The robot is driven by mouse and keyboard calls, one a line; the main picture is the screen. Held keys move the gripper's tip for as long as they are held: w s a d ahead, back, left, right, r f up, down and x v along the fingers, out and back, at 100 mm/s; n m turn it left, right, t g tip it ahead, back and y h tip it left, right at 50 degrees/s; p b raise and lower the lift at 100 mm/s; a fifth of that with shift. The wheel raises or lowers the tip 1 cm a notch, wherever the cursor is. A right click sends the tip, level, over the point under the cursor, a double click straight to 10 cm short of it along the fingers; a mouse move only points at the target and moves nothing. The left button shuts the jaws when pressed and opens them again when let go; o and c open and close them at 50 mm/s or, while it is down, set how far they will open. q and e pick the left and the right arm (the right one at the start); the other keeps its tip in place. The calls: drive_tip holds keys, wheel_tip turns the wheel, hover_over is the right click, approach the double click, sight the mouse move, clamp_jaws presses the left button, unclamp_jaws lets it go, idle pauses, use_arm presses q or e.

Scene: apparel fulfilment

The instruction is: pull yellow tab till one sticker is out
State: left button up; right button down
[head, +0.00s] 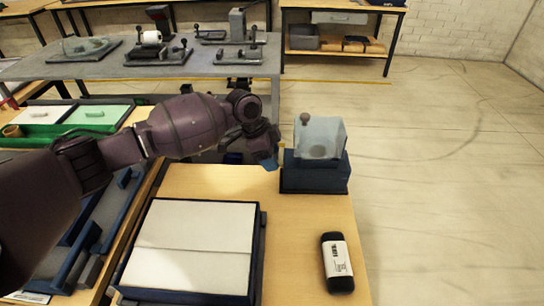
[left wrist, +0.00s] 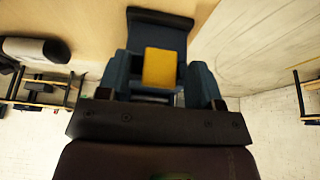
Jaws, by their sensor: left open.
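The sticker dispenser (head: 314,178) is a dark blue box with a clear cover and a round knob, standing at the far end of the wooden table. My left gripper (head: 268,158) is just left of it. In the left wrist view the open blue fingers of my left gripper (left wrist: 161,78) stand on either side of the yellow tab (left wrist: 160,67), with gaps at both sides. The dark dispenser body (left wrist: 158,33) shows behind the tab. The tab is hidden in the head view. No sticker can be made out. My right gripper is not in view.
A white two-part panel in a dark-framed tray (head: 258,262) lies at the front left. A black-and-white handheld device (head: 338,262) lies at the front right. A grey bench (head: 110,70) with several fixtures is behind. Bare wood (head: 300,225) lies between tray and device.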

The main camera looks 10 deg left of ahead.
use_arm(q)
drive_tip(key=shift+d+f, duration=0.1)
drive_tip(key=shift+f, duration=0.1)
drive_tip(key=shift+c, duration=0.6)
clamp_jaws()
drive_tip(key=a, duration=0.2)
drive_tip(key=s+a+p, duration=0.1)
drive_tip(key=a, duration=0.2)
drive_tip(key=shift+a, duration=0.25)
